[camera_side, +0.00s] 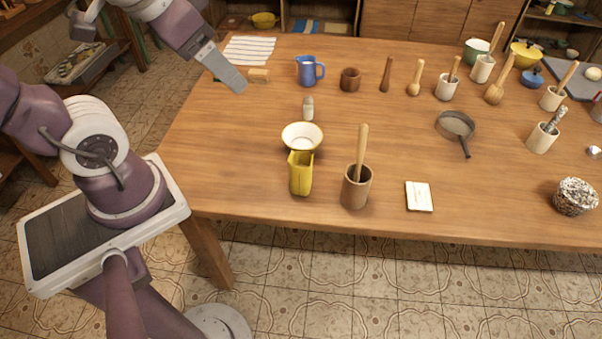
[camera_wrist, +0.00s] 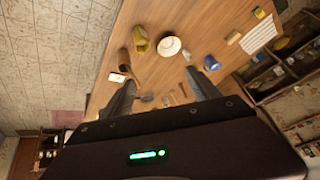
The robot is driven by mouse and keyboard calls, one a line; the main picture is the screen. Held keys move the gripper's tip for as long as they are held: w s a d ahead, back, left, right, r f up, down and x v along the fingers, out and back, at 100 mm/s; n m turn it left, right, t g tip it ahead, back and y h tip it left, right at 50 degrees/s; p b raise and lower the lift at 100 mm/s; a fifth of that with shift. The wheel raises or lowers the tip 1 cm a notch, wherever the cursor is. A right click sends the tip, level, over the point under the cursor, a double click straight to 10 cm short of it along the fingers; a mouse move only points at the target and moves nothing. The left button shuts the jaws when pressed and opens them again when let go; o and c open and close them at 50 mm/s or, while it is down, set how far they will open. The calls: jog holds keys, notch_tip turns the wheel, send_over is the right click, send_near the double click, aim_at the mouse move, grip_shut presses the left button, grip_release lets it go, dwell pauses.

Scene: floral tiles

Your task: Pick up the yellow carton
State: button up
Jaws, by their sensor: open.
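The yellow carton (camera_side: 300,173) stands upright near the front edge of the wooden table, with an open-looking top. It also shows in the wrist view (camera_wrist: 141,38), above and between my fingers. A white bowl with a yellow inner band (camera_side: 302,137) sits right behind it; I cannot tell whether they touch. My gripper (camera_side: 232,80) is up at the table's far left corner, well away from the carton. In the wrist view my two fingers (camera_wrist: 160,82) are spread apart with nothing held between them.
A brown mortar with a pestle (camera_side: 356,186) stands close right of the carton. A small shaker (camera_side: 308,107), blue jug (camera_side: 310,71) and wooden block (camera_side: 259,75) lie farther back. A white card (camera_side: 419,197) is at the front. The table left of the carton is clear.

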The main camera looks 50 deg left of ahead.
jog(key=w+a+f+m+y, duration=0.2)
jog(key=w+a+f+m, duration=0.15)
jog(key=w+a, duration=0.7)
jog(key=w+a+f+m, duration=0.1)
jog(key=w+a+f, duration=0.1)
jog(key=w+f, duration=0.35)
jog(key=m+t+h, duration=0.3)
jog(key=m+h, duration=0.2)
jog(key=h, duration=0.9)
send_near(301, 167)
jog(key=w+f, duration=0.4)
jog(key=x, duration=0.6)
jog(key=shift+d, duration=0.5)
jog(key=shift+s, duration=0.1)
jog(key=c, duration=1.3)
jog(key=shift+c, duration=0.2)
